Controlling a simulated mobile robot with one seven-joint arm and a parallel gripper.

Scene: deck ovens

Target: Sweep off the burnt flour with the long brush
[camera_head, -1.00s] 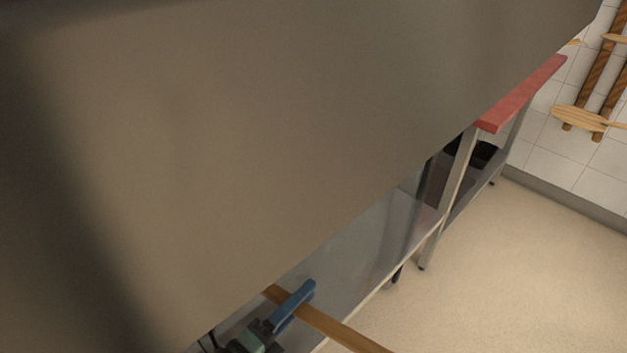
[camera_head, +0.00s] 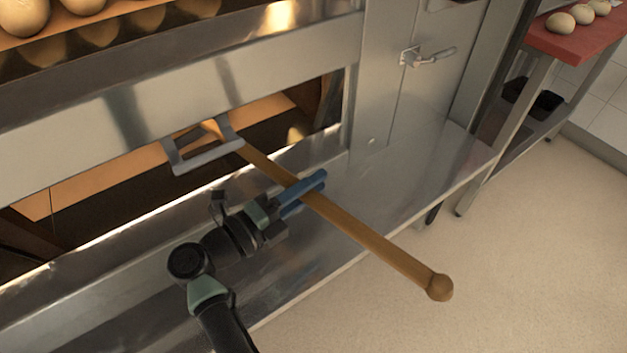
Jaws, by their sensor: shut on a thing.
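The long brush's wooden handle (camera_head: 365,237) runs slantwise from the lower deck oven's opening (camera_head: 90,200) out over the steel ledge. Its round knob end sticks out past the ledge toward the lower right. My gripper (camera_head: 302,192), with blue fingers, is shut on the handle near its middle, just outside the opening. The handle's far end passes behind the oven's grey door handle (camera_head: 205,150). The brush head is hidden inside the oven. I cannot make out any burnt flour; the visible interior is dark with an orange-lit surface.
The steel ledge (camera_head: 405,190) runs along the oven front. A latched metal door (camera_head: 425,85) stands right of the opening. Round loaves sit in the upper deck (camera_head: 85,5) and on a red-topped table (camera_head: 575,42). The floor (camera_head: 500,280) at lower right is clear.

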